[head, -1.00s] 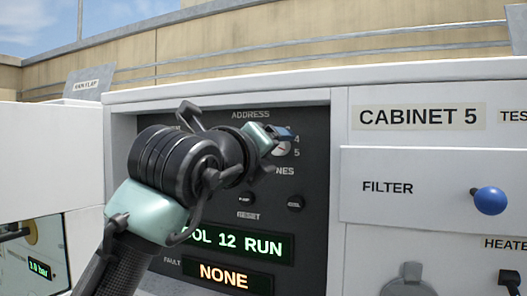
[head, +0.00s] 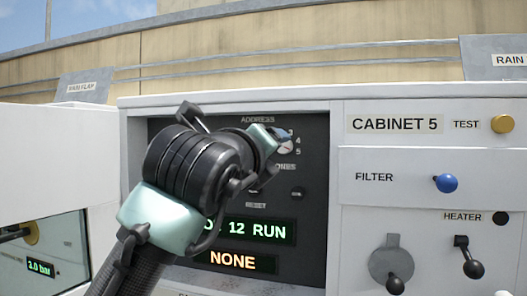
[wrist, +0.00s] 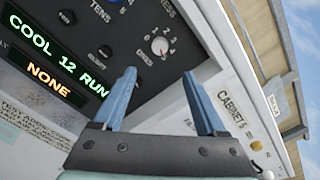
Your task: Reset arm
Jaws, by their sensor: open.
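My gripper (head: 272,138) is at the end of my arm, in front of the dark control panel of cabinet 5. In the wrist view its two blue fingers (wrist: 160,76) stand apart with nothing between them. Beyond the fingertips is a white dial (wrist: 160,45) labelled ONES, apart from them in the picture. The dial also shows partly in the head view (head: 285,147), next to the fingertips. My arm hides much of the panel's left part in the head view. The lit displays read COOL 12 RUN (wrist: 55,52) and NONE (wrist: 47,80).
Right of the panel are a blue FILTER knob (head: 445,183), a yellow TEST knob (head: 502,124), a black HEATER knob (head: 500,218) and two levers (head: 396,284) (head: 472,267). At left is a gauge recess (head: 40,262) reading about 3.0 bar.

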